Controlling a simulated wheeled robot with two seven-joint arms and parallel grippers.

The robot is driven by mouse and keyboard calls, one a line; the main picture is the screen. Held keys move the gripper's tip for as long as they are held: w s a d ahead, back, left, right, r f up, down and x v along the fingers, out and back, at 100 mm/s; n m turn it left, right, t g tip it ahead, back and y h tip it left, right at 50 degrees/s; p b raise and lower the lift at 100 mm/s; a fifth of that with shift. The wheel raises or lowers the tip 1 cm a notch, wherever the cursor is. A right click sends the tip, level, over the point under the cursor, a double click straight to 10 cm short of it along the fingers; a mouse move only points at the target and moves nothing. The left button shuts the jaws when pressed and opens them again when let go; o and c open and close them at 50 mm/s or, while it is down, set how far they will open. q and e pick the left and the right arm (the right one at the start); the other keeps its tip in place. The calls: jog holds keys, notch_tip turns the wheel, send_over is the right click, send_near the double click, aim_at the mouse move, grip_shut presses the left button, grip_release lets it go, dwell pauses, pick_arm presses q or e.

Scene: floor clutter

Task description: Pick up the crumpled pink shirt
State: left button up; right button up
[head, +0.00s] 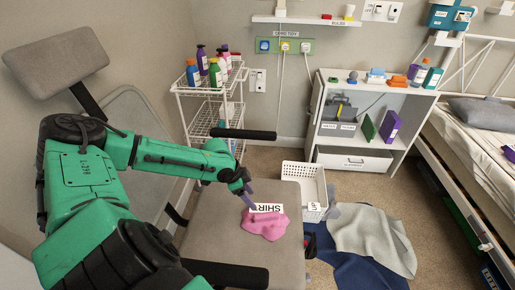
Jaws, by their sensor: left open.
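The crumpled pink shirt (264,226) lies on the grey seat of a chair (215,245). A white label reading SHIRT, upside down in the picture, shows at its upper edge. My left gripper (249,199) is just above and to the left of the shirt, pointing down at its label end. It is open and holds nothing that I can see. I cannot tell whether its fingertips touch the cloth. My right gripper is not in view.
A white basket (304,184) stands right of the seat. Grey and blue cloths (370,240) lie on the floor. A wire cart (212,110) with bottles, a white cabinet (330,130) and a bed (470,150) stand behind. The chair's armrest (243,134) extends beyond my gripper.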

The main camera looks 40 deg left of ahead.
pick_arm(q)
jog(key=b, duration=0.2)
send_near(265, 214)
jog(key=d+f, duration=0.2)
jog(key=x, duration=0.2)
jog(key=b+x, duration=0.1)
jog(key=x, duration=0.1)
jog(key=a+x, duration=0.1)
jog(key=x, duration=0.1)
jog(key=shift+w+f+b, duration=0.35)
jog(key=shift+w+f, duration=0.05)
jog(key=shift+w, duration=0.05)
jog(key=shift+w+f, duration=0.15)
jog(key=shift+f, duration=0.1)
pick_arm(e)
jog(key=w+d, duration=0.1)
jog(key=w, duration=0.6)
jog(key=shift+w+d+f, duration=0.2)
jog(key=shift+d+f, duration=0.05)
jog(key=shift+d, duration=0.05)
pick_arm(q)
jog(key=shift+r, duration=0.1)
jog(key=shift+f+p, duration=0.25)
jog(key=shift+p, duration=0.05)
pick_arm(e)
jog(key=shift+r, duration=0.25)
pick_arm(q)
grip_shut()
